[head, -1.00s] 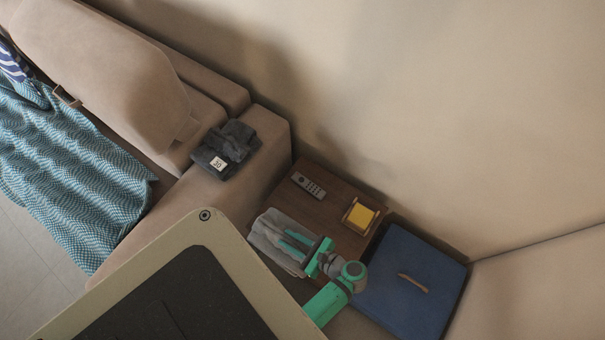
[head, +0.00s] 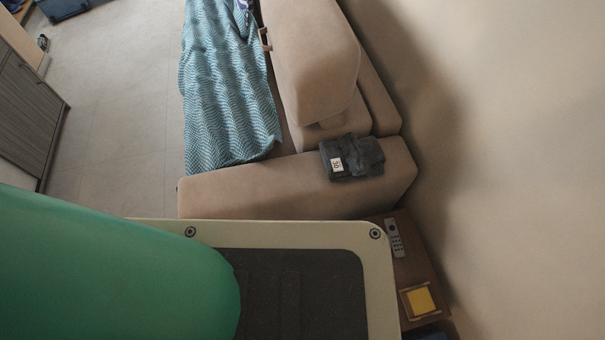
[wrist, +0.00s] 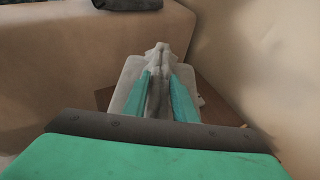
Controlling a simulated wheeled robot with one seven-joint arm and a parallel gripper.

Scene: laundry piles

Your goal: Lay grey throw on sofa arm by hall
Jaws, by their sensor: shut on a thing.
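In the wrist view my gripper (wrist: 160,82) has its two teal fingers closed on a light grey folded cloth, the grey throw (wrist: 132,78). The cloth is pinched up into a ridge between the fingers. It is at or over the brown side table, beside the sofa arm; I cannot tell if it is clear of the top. The beige sofa arm (head: 235,192) runs across the head view, and its side also shows in the wrist view (wrist: 75,60). My gripper and the throw are out of sight in the head view.
The arm's other end is bare. A teal patterned blanket (head: 222,90) covers the seat. The side table (head: 420,262) holds a remote (head: 394,238) and a yellow-topped holder (head: 420,300).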

